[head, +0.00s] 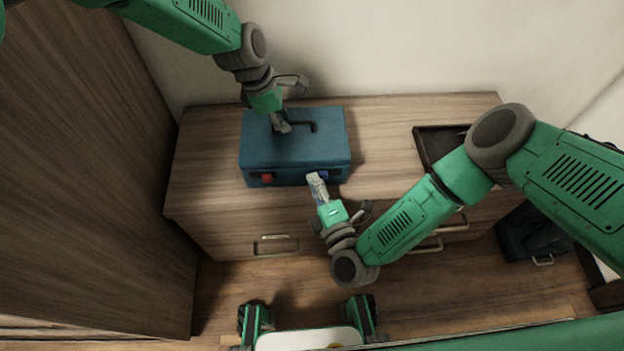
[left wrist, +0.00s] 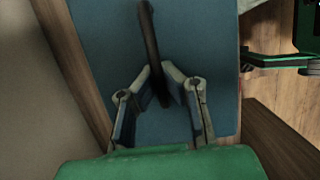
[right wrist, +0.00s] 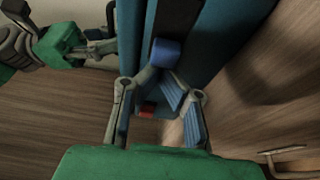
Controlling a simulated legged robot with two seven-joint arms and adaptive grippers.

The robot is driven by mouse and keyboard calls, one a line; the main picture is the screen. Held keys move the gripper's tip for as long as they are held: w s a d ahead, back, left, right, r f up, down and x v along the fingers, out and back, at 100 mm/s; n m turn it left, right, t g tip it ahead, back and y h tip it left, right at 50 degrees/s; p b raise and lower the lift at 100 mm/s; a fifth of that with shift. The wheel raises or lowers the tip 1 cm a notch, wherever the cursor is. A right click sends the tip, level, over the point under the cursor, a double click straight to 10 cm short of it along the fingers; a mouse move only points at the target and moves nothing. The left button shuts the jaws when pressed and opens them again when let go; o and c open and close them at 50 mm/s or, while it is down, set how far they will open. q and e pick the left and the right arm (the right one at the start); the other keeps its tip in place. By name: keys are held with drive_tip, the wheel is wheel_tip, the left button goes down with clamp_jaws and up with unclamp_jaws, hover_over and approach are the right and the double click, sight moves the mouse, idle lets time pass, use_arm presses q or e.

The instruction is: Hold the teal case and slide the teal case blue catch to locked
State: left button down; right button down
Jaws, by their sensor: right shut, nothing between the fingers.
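The teal case (head: 296,150) stands on the wooden cabinet, its front carrying a red catch (head: 267,178) at left and a blue catch (head: 323,174) at right. My left gripper (head: 284,127) is above the lid, its fingers closed around the black handle (head: 313,127). The left wrist view shows the handle (left wrist: 150,35) running between the fingertips. My right gripper (head: 316,178) is shut and empty in front of the case, just beside the blue catch. In the right wrist view the blue catch (right wrist: 165,53) is just beyond the fingertips; I cannot tell whether they touch.
A dark tray (head: 433,150) lies on the cabinet top (head: 385,115) to the right. Drawers with handles (head: 276,240) are below the case. A tall wooden panel (head: 80,180) stands at left. A dark box (head: 535,235) is on the floor at right.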

sight(326, 178)
drive_tip(key=shift+d, duration=0.1)
drive_tip(key=shift+d, duration=1.45)
drive_tip(key=shift+a, duration=0.1)
drive_tip(key=a, duration=0.2)
drive_tip(key=s+a, duration=0.1)
drive_tip(key=shift+a+f, duration=0.15)
drive_tip(key=shift+a, duration=0.2)
drive_tip(key=v, duration=0.9)
